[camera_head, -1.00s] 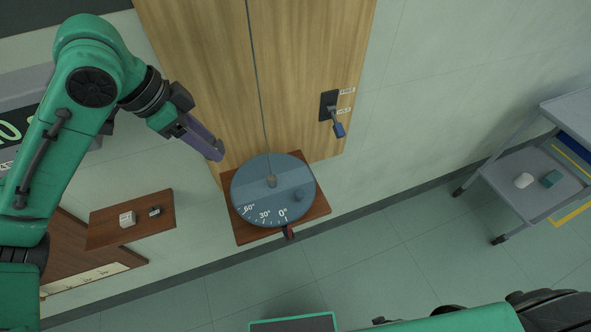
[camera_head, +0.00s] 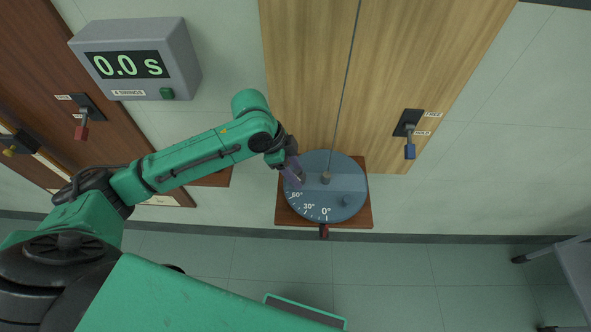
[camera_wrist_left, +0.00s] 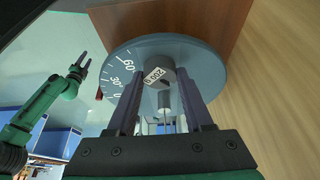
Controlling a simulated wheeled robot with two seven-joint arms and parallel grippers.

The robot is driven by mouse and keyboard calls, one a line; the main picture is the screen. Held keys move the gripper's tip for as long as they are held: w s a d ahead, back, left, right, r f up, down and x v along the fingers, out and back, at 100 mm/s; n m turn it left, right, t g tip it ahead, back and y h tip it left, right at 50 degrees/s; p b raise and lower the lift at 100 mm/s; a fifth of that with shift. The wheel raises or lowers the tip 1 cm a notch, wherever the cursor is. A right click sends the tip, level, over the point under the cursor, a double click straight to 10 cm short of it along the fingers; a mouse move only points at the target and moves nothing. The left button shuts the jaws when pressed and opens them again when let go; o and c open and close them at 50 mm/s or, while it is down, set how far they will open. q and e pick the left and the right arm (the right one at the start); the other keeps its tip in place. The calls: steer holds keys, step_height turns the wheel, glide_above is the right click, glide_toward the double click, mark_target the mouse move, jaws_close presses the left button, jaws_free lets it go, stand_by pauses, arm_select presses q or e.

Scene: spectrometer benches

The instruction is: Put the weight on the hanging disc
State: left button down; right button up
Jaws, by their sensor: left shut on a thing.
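The hanging disc (camera_head: 335,208) is a round blue-grey plate with angle marks, hung on a wire from its hub (camera_head: 326,178). My left gripper (camera_head: 299,178) is over the disc's left part, beside the hub. In the left wrist view its two purple fingers (camera_wrist_left: 158,82) are shut on a grey weight (camera_wrist_left: 160,63) with a white number label. The disc (camera_wrist_left: 120,68) lies behind the weight there; I cannot tell whether they touch.
A grey timer (camera_head: 135,60) reading 0.0 s is on the wall at upper left. A blue-handled switch (camera_head: 409,135) is on the wooden panel. Part of a grey cart (camera_head: 577,265) shows at lower right.

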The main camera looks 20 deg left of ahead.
arm_select(q)
steer(key=shift+a+f, duration=0.1)
steer(key=shift+f, duration=0.25)
steer(key=shift+c, duration=1.5)
jaws_free()
steer(key=b+v, duration=0.1)
steer(key=v, duration=1.1)
arm_select(e)
steer(key=shift+w+a+f, duration=0.1)
steer(key=shift+a+f, duration=0.15)
steer(key=shift+f, duration=0.4)
arm_select(q)
steer(key=shift+s, duration=0.1)
